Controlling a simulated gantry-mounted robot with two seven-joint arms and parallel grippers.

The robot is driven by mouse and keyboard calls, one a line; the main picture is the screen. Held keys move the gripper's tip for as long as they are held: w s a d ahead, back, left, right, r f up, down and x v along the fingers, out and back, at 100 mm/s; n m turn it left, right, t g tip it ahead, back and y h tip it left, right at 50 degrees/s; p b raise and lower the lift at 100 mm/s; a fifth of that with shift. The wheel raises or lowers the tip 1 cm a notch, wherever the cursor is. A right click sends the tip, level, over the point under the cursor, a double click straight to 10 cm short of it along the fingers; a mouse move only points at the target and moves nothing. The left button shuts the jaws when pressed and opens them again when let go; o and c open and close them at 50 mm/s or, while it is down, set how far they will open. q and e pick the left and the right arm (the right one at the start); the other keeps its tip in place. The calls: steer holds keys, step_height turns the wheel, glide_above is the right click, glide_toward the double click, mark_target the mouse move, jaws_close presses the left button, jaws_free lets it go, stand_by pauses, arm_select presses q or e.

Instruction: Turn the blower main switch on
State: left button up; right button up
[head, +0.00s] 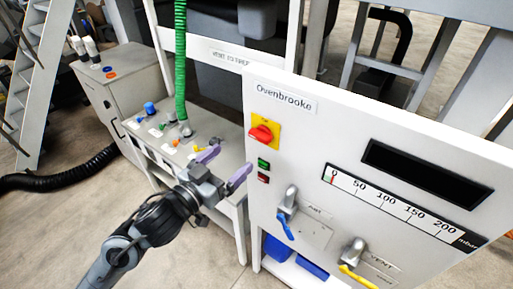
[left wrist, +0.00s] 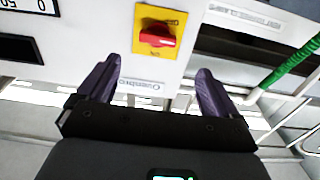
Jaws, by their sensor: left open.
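The main switch is a red rotary handle (head: 262,133) on a yellow plate (head: 272,121), high on the left side of the white Ovenbrooke panel. In the left wrist view the handle (left wrist: 154,40) lies roughly crosswise on its plate, and the panel lettering is upside down. My left gripper (head: 224,164) has purple fingers and is open and empty, left of and below the switch in the head view. In the left wrist view the switch is beyond the fingertips (left wrist: 156,72), between their lines. The fingers look apart from the handle. My right gripper is not in view.
Green and red buttons (head: 263,164) sit below the switch. A blue-handled valve (head: 287,208) and a yellow-handled VENT valve (head: 352,255) stick out lower. A mbar scale (head: 390,200) is at right. A green hose (head: 181,60) rises from the bench behind my gripper.

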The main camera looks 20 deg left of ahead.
mark_target(257, 137)
arm_select(q)
steer(key=x, duration=1)
steer(key=shift+w+d, duration=0.3)
steer(key=c, duration=1)
